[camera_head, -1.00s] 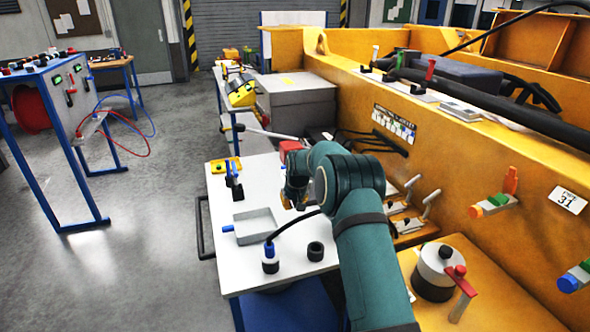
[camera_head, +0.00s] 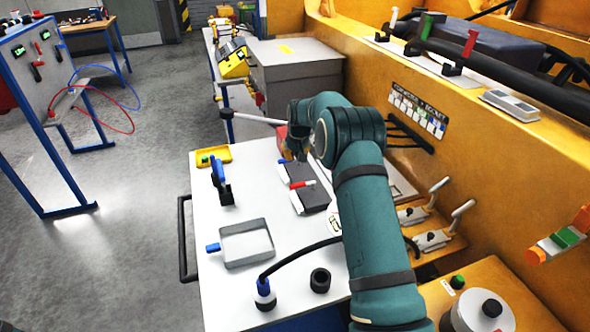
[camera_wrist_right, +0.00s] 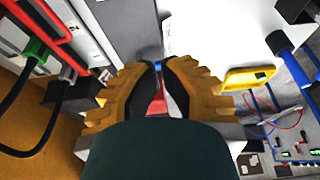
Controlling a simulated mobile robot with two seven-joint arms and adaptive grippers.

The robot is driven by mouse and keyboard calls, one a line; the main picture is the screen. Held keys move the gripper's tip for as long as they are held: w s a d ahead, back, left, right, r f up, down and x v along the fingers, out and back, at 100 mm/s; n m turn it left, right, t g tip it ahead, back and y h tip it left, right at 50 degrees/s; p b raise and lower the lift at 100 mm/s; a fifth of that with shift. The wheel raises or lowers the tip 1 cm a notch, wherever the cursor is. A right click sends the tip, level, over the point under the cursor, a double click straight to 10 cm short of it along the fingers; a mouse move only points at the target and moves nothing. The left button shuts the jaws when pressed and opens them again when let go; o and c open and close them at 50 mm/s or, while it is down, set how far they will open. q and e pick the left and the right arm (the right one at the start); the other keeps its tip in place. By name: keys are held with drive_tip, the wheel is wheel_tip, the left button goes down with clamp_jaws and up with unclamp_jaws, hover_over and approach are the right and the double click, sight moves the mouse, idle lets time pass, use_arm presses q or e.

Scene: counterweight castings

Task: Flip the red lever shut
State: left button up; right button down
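An upright red lever (camera_head: 470,44) stands on the strip along the top of the yellow casting, to the right of a green and a white lever. My right gripper (camera_head: 298,150) is over the far part of the white table, well apart from that lever. In the wrist view its fingertips (camera_wrist_right: 160,64) are close together. A red piece (camera_wrist_right: 157,103) shows in the gap between the fingers; I cannot tell what it is or whether it is touched. A red-handled item (camera_head: 302,184) lies on a dark case just below the gripper. My left gripper is out of view.
The white table (camera_head: 205,275) holds a blue lever (camera_head: 218,172), a grey tray (camera_head: 246,243), a yellow tray (camera_head: 214,155) and a black ring (camera_head: 320,281). A white-handled bar (camera_head: 250,117) extends near the gripper. White-handled levers (camera_head: 440,186) stand at right. A panel stand (camera_head: 32,60) is at left.

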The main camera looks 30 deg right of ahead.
sight(303, 184)
drive_tip(key=shift+s+a+r, duration=0.1)
drive_tip(key=shift+s, duration=0.05)
drive_tip(key=x, duration=1)
drive_tip(key=shift+s+a+r, duration=0.1)
drive_tip(key=shift+s+a, duration=0.1)
drive_tip(key=shift+s, duration=0.5)
drive_tip(key=shift+s+a+p, duration=0.15)
drive_tip(key=shift+s, duration=0.4)
drive_tip(key=shift+s+a+p, duration=0.15)
drive_tip(key=shift+s, duration=0.4)
